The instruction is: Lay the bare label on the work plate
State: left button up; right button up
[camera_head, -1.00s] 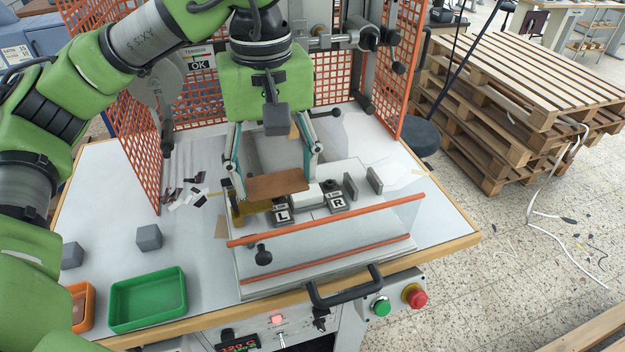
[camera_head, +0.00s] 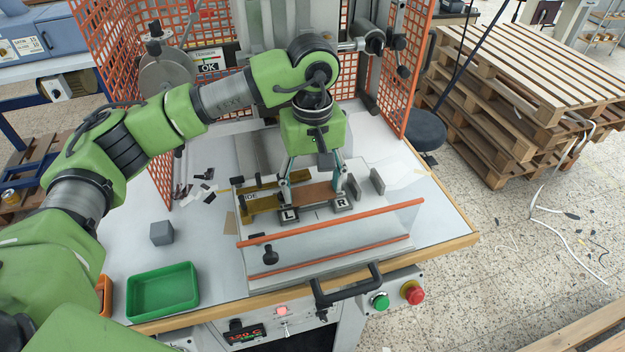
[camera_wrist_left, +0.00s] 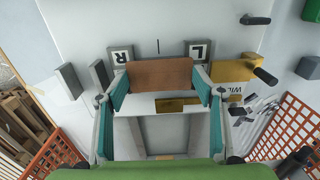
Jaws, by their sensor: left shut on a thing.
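The bare label (camera_head: 314,194) is a flat brown rectangle. My left gripper (camera_head: 318,187) is shut on it by its two short ends and holds it level. In the left wrist view the label (camera_wrist_left: 160,75) lies across between the fingertips. It is just behind the black-and-white blocks marked L (camera_head: 290,214) and R (camera_head: 342,204) on the pale work plate (camera_head: 317,213). The label is over or at the plate; whether it touches is unclear. My right gripper is out of view.
A brass-coloured plate (camera_head: 262,204) lies left of the label. Grey upright blocks (camera_head: 377,181) stand to the right. An orange bar (camera_head: 330,223) crosses in front. A green tray (camera_head: 163,290) and a grey cube (camera_head: 162,233) are at the left. Orange mesh guards flank the press.

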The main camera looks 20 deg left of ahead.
aim_at(313, 193)
pick_arm(q)
jog(key=shift+f+b, duration=0.2)
jog(key=shift+b, duration=0.15)
jog(key=o, duration=0.7)
jog(key=shift+r, duration=0.1)
jog(key=shift+r+p, duration=0.2)
jog(key=shift+p, duration=0.1)
jog(key=shift+r+b, duration=1.15)
jog(key=shift+r, duration=4.8)
